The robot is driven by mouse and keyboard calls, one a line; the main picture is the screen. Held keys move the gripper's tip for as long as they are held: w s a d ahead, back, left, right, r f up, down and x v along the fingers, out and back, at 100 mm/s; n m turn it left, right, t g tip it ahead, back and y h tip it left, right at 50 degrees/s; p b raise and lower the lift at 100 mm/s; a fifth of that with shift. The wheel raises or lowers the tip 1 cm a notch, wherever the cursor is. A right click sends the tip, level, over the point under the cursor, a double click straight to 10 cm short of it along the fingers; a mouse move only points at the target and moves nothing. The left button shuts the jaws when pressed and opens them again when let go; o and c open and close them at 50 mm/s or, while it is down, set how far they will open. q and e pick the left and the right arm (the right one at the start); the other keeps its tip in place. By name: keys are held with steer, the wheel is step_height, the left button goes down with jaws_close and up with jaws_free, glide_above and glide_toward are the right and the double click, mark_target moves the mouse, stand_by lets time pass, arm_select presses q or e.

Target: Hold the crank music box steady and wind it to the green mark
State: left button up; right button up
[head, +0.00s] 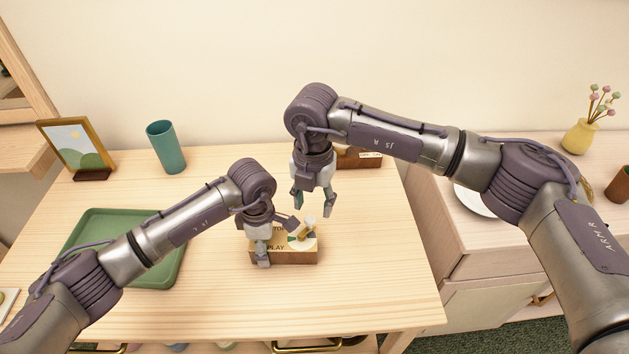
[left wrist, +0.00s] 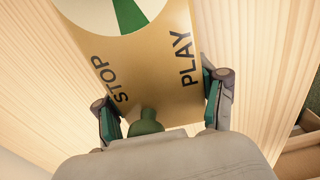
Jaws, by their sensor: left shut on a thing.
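The crank music box (head: 297,256) is a brown wooden box with a tan top on the table, lettered STOP and PLAY. Its round pale dial has a green wedge (left wrist: 130,14); a pale crank knob (head: 310,221) stands up over it. My left gripper (head: 278,243) is shut on the music box, a finger on each side in the left wrist view (left wrist: 163,112). It hides the box's left part in the head view. My right gripper (head: 313,205) is open and empty, above and behind the crank.
A green tray (head: 172,270) lies left, partly under my left arm. A teal cup (head: 165,147) and a framed picture (head: 76,148) stand at the back left. Another brown box (head: 358,160) is behind my right gripper. A side cabinet (head: 460,232) holds a plate and a yellow vase (head: 579,137).

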mark_target(310, 218)
step_height(310, 218, up, 7)
steer(key=s+m, duration=0.1)
steer(key=m, duration=0.4)
steer(key=shift+s+f, duration=0.15)
steer(key=shift+f, duration=0.05)
steer(key=f+n, duration=0.3)
steer(key=f, duration=0.1)
steer(key=w+f+n, duration=0.1)
steer(key=f+n, duration=0.2)
steer(key=f, duration=0.1)
steer(key=w+f+n, duration=0.1)
steer(key=f+n, duration=0.3)
steer(key=shift+w+a, duration=0.15)
steer(key=shift+a, duration=0.25)
stand_by(0.4)
